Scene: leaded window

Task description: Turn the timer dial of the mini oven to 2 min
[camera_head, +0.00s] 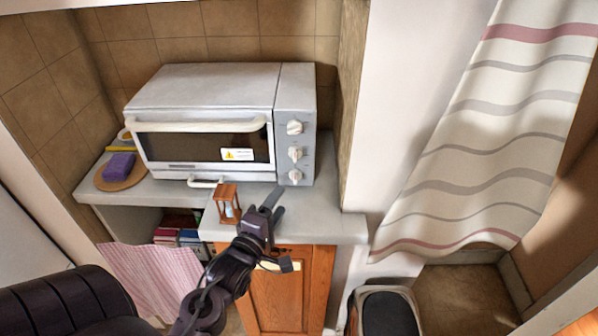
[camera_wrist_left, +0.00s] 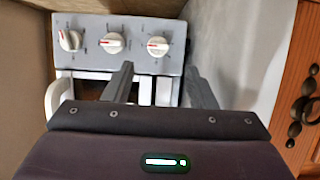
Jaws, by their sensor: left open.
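The mini oven (camera_head: 200,100) stands on the counter, its door shut. Its right-hand panel carries three white dials in a column: top (camera_head: 294,127), middle (camera_head: 295,153) and bottom (camera_head: 296,175). In the left wrist view the oven is turned sideways, with the dials in a row: left (camera_wrist_left: 70,40), middle (camera_wrist_left: 113,43) and right (camera_wrist_left: 157,46). Red marks show on them; the panel print is too small to read, so I cannot tell which is the timer. My left gripper (camera_head: 273,204) is open and empty, in front of and below the panel, apart from the dials. My right gripper is out of view.
A wooden hourglass (camera_head: 228,203) stands on the counter (camera_head: 330,228) close to the left of my left gripper. A round board (camera_head: 113,182) with a purple block (camera_head: 118,165) lies left of the oven. A striped curtain (camera_head: 490,130) hangs at the right.

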